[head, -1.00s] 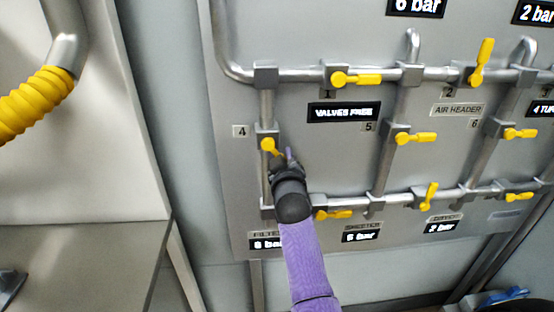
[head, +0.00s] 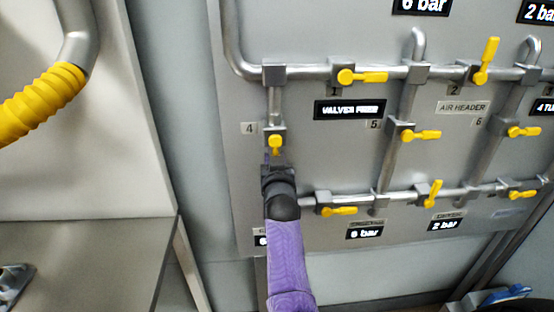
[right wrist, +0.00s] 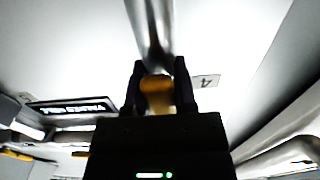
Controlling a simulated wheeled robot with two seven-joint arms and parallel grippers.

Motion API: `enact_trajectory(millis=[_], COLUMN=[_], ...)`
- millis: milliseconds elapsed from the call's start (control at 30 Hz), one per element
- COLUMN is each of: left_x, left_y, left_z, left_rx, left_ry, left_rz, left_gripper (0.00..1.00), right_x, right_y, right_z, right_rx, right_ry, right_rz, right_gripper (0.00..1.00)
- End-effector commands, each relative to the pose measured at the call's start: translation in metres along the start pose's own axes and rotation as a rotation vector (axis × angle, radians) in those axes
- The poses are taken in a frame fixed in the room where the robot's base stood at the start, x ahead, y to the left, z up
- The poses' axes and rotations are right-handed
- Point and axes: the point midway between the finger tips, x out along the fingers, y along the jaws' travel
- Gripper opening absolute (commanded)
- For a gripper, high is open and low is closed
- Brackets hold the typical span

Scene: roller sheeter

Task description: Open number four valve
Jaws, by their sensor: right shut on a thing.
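The number four valve has a yellow handle (head: 276,142) on the left vertical pipe of the panel, beside the label plate "4" (head: 249,128). The handle now points down, in line with its pipe. My right gripper (head: 275,160) reaches up from below and covers the handle's lower end. In the right wrist view the yellow handle (right wrist: 157,92) sits between the two dark fingers (right wrist: 158,80), which are shut on it. The "4" plate (right wrist: 206,81) shows just to the right there. My left gripper is in neither view.
Other yellow valve handles stand close by: number one (head: 362,77), number five (head: 421,134) and a lower one (head: 339,210). A "VALVES FREE" display (head: 349,109) is to the right. A yellow corrugated hose (head: 42,100) hangs at far left.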

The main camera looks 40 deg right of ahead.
Motion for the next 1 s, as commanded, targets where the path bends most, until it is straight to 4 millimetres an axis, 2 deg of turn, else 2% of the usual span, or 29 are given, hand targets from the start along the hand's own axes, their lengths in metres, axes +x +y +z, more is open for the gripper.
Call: enact_trajectory(millis=[467, 500, 633, 1000], left_x=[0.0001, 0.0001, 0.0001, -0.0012], left_y=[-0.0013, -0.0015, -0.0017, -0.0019], left_z=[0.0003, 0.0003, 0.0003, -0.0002], left_rx=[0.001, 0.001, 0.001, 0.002], left_ry=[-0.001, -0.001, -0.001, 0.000], left_rz=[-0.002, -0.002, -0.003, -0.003], left_gripper=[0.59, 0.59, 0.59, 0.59], right_x=[-0.0006, -0.0006, -0.0004, -0.0003], right_y=[-0.0017, -0.0017, -0.0014, -0.0006], right_z=[0.0028, 0.0027, 0.0019, 0.0001], right_rx=[0.019, 0.019, 0.017, 0.015], right_ry=[-0.008, -0.007, -0.005, -0.002], right_rz=[-0.002, -0.002, -0.002, -0.001], right_gripper=[0.00, 0.40, 0.68, 0.69])
